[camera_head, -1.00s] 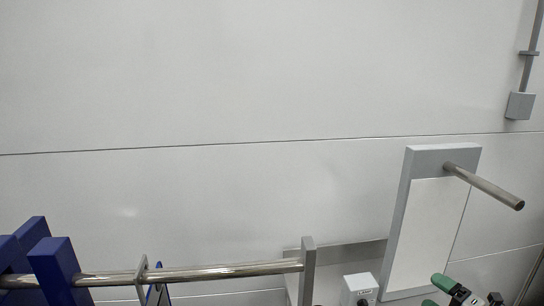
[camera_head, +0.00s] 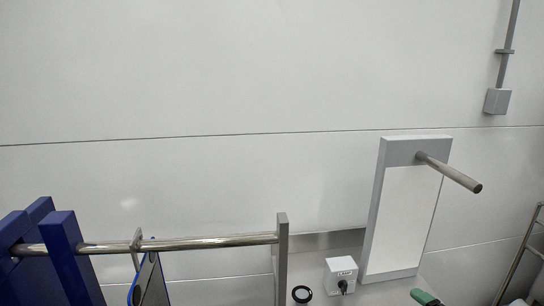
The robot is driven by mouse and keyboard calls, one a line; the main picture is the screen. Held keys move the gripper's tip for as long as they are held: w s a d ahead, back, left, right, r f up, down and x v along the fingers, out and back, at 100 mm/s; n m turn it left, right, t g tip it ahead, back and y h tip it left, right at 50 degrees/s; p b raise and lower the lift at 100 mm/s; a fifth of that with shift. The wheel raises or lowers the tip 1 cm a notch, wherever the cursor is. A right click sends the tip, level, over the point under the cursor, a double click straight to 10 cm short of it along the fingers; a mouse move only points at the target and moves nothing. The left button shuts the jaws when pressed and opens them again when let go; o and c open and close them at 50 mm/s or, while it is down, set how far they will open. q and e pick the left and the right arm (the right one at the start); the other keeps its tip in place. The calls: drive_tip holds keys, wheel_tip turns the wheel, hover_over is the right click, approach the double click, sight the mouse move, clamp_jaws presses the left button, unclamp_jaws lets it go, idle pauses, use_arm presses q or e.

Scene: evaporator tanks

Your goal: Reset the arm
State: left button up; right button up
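No gripper of mine can be made out in the head view. A small green-and-dark piece (camera_head: 425,298) shows at the bottom edge, right of the middle. It is cut off by the frame, and I cannot tell whether it belongs to my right arm. My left arm does not show.
A steel rail (camera_head: 200,243) runs from blue uprights (camera_head: 68,255) to a grey post (camera_head: 282,255); a blue-edged plate (camera_head: 152,282) hangs below it. A white switch box (camera_head: 341,276), a round black-rimmed item (camera_head: 302,294) and a white panel with a protruding rod (camera_head: 450,174) stand right.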

drive_tip(key=s+a+f+m+g+h, duration=0.3)
drive_tip(key=s+a+f+m+h, duration=0.3)
drive_tip(key=s+a+m, duration=0.4)
drive_tip(key=s+a+m+g+h, duration=0.15)
drive_tip(key=s+m+g, duration=0.25)
drive_tip(key=s, duration=0.7)
drive_tip(key=s+a+m+g+y, duration=0.15)
drive_tip(key=s+m+g, duration=0.35)
drive_tip(key=s, duration=0.6)
wheel_tip(320, 180, down, 36)
drive_tip(key=g+h+b, duration=0.1)
drive_tip(key=b, duration=1.1)
drive_tip(key=s+d+f+b, duration=0.1)
drive_tip(key=s+f+b, duration=0.4)
drive_tip(key=f, duration=0.8)
drive_tip(key=s+d+f+g+b, duration=0.1)
drive_tip(key=s+f+b, duration=0.3)
drive_tip(key=s+f, duration=0.8)
wheel_tip(320, 180, down, 2)
drive_tip(key=shift+d+f+n+b, duration=0.2)
drive_tip(key=shift+d+n+b, duration=0.1)
drive_tip(key=shift+d+b, duration=0.1)
